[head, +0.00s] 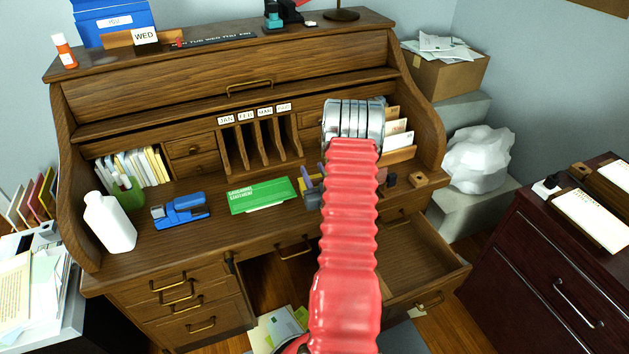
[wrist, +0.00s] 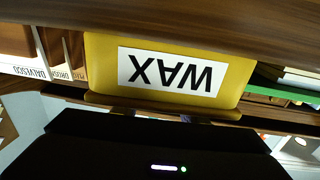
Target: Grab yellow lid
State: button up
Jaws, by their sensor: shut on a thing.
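A yellow box-like thing (wrist: 100,72) fills the upper middle of the wrist view, with a white WAX label (wrist: 172,72) that reads upside down. A thin tan-yellow edge, the lid (wrist: 112,101), runs along its lower side. My gripper (wrist: 172,117) is at that edge, shut on the lid; its fingertips are mostly hidden behind its dark body. In the head view my red arm reaches to the right part of the desk and covers the gripper and the yellow thing.
The roll-top desk holds a blue stapler (head: 181,210), a white bottle (head: 110,222), a green booklet (head: 262,195) and letter slots (head: 258,143). A drawer (head: 415,260) stands open at the right. Wood (wrist: 180,20) lies close along the top of the wrist view.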

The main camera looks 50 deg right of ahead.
jog(key=shift+r, duration=0.1)
notch_tip(320, 180, up, 10)
dwell(0.6)
dwell(0.5)
